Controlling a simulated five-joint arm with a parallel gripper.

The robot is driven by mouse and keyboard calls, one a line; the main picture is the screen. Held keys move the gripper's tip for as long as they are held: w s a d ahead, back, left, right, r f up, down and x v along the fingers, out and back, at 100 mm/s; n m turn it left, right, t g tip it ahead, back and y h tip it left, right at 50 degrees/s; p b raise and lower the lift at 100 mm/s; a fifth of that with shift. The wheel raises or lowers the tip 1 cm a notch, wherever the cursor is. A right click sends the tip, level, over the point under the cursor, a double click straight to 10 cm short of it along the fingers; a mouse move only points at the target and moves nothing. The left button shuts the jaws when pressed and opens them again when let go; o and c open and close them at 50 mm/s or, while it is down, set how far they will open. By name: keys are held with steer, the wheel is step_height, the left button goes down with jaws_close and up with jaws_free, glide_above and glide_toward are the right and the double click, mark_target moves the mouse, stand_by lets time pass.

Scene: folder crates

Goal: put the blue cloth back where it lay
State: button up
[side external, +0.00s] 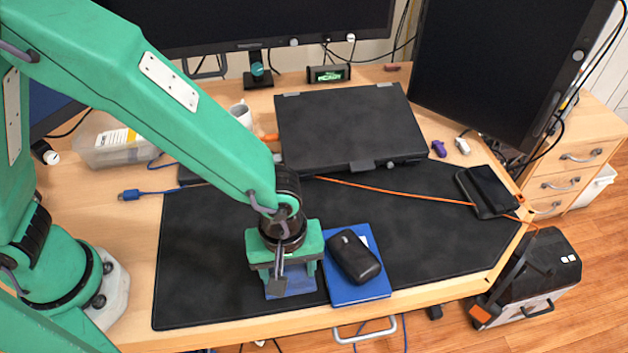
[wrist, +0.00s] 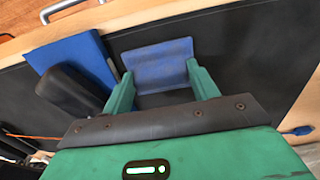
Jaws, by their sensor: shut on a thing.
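The blue cloth (side external: 299,287) shows as a small flat blue piece under my gripper (side external: 284,270), low at the front of the black desk mat (side external: 205,265). In the wrist view the cloth (wrist: 162,60) spans the space between the two green fingers of my gripper (wrist: 160,74), which is shut on it. Part of the cloth is hidden behind the gripper in the side view. I cannot tell whether its underside touches the mat.
A blue folder or book (side external: 345,297) with a black mouse (side external: 352,256) on it lies just right of my gripper. A closed black case (side external: 350,125) stands behind. An orange cable (side external: 400,190) crosses the mat. The mat's left part and right middle are clear.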

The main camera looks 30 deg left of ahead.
mark_target(288, 271)
steer(key=shift+f, duration=0.1)
steer(key=o, duration=1)
steer(key=shift+o, duration=0.2)
step_height(288, 271, up, 12)
steer(key=shift+w+a+r, duration=0.1)
steer(key=shift+r, duration=0.1)
stand_by(0.6)
